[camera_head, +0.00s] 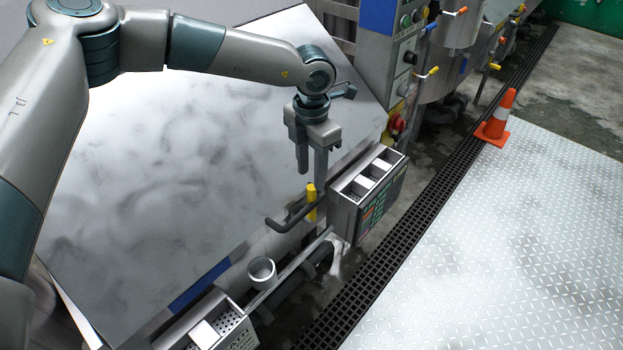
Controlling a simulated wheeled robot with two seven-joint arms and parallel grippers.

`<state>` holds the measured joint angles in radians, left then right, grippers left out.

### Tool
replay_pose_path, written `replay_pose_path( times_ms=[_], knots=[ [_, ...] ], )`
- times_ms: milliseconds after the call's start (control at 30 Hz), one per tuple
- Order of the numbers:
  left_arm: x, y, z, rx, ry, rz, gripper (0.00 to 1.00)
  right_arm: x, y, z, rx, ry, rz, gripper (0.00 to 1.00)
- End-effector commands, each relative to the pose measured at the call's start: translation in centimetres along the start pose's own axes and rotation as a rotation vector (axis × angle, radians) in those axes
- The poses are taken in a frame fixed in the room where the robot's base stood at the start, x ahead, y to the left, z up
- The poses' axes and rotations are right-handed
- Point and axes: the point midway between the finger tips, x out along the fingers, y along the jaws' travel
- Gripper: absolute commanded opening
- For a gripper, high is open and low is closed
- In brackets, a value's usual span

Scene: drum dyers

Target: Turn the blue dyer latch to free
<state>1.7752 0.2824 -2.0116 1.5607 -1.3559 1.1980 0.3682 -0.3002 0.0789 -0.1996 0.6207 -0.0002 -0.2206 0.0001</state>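My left gripper (311,172) hangs fingers-down over the front edge of a large steel dyer panel (190,150) with a blue stripe (198,288). Its two fingers are apart and I see nothing between them. Just below the fingertips is a latch with a dark bent handle (284,222) and an upright yellow piece (311,203). The right fingertip overlaps the top of the latch area in the picture; I cannot tell whether it touches. The handle points to the lower left. My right gripper is not in view.
A control box with trays (368,190) stands right beside the latch. A metal cup (262,272) and a perforated tray (225,330) are below. A floor grate (400,235), an orange cone (497,118) and a clear tread-plate floor (500,240) lie to the right.

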Motion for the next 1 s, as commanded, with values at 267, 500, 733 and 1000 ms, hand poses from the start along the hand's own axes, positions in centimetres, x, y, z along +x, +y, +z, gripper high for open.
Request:
replay_pose_path(
  times_ms=[267,500,733,1000],
  knots=[
    [3.9,0.0,0.0,-0.001,0.001,-0.001,0.37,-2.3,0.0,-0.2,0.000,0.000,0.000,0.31],
    [5.5,0.0,0.1,-0.001,0.000,0.000,0.37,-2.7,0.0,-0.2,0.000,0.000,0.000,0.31],
    [5.6,0.0,0.1,-0.001,-0.001,0.000,0.37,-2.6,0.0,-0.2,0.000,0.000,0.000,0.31],
    [5.6,0.0,0.1,-0.001,-0.001,0.000,0.00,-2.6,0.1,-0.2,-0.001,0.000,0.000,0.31]
  ],
)
